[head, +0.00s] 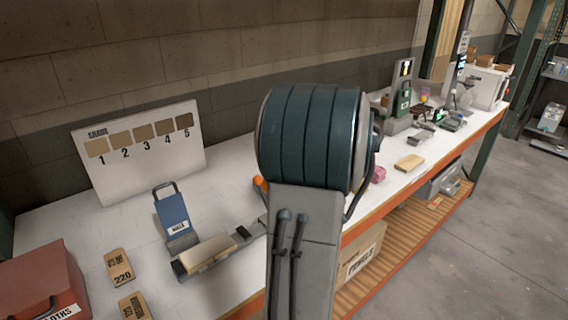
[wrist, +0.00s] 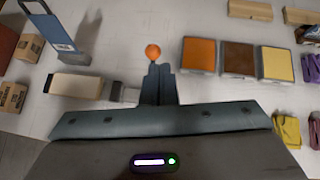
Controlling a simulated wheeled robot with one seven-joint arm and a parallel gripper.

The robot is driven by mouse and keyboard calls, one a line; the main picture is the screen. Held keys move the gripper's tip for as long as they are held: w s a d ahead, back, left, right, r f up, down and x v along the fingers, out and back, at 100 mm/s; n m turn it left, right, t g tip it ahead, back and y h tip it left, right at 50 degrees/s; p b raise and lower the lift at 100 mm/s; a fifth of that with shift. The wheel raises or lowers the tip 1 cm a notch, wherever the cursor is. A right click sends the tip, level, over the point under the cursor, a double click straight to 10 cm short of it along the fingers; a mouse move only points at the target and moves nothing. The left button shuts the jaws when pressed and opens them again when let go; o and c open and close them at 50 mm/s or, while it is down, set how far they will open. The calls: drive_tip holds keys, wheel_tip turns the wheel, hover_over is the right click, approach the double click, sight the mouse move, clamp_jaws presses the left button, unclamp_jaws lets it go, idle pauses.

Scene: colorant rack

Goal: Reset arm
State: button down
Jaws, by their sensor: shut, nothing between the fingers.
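My gripper (wrist: 158,72) is shut and empty over the white bench in the wrist view. An orange ball-shaped thing (wrist: 152,52) shows just beyond its fingertips; I cannot tell whether they touch. In the head view my own arm fills the middle and hides my gripper. The orange thing (head: 260,183) peeks out at the arm's left edge.
The white bench (head: 60,215) carries a shade board (head: 138,150), a blue-labelled stand (head: 173,213), a block (head: 208,252), small boxes (head: 119,266) and a red cloths box (head: 45,285). Orange (wrist: 199,55), brown (wrist: 238,58) and yellow (wrist: 276,62) squares lie right of my gripper.

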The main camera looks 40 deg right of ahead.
idle(0.5)
drive_tip(key=s+a+n+g+y, duration=0.2)
drive_tip(key=a+n+g, duration=0.2)
drive_tip(key=a+n, duration=1.55)
drive_tip(key=s+a+f+n+g+h, duration=0.1)
drive_tip(key=s+a+f+n, duration=0.1)
drive_tip(key=s+a+n, duration=0.5)
drive_tip(key=s+a+f+n+g+h, duration=0.1)
drive_tip(key=s+a+f+n, duration=0.1)
drive_tip(key=s+a+n, duration=0.4)
drive_tip(key=shift+s+a+n+g+h, duration=0.4)
drive_tip(key=shift+a+n, duration=0.65)
drive_tip(key=shift+a, duration=0.95)
